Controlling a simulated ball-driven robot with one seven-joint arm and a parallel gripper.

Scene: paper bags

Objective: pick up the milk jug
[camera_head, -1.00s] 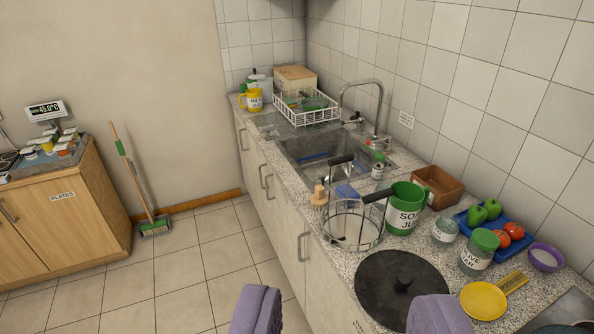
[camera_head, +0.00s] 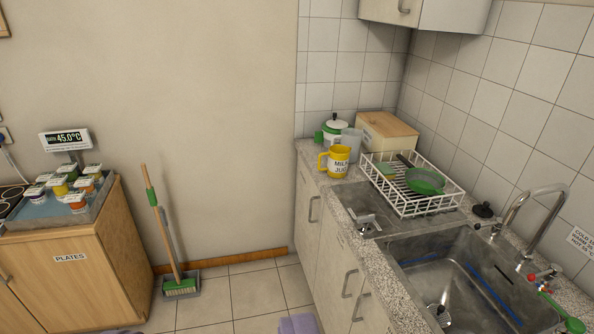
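The milk jug (camera_head: 338,161) is a yellow jug with a white label reading "MILK JUG". It stands upright on the far end of the counter, left of the white dish rack, with its handle to the left. One purple fingertip of my gripper (camera_head: 299,324) shows at the bottom edge, well short of the jug and apart from it. The other finger is not clearly in view, so I cannot see what lies between them.
The sink (camera_head: 470,275) and tap (camera_head: 537,215) are at right. A wall cupboard (camera_head: 425,12) hangs above. A broom (camera_head: 168,230) leans at left.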

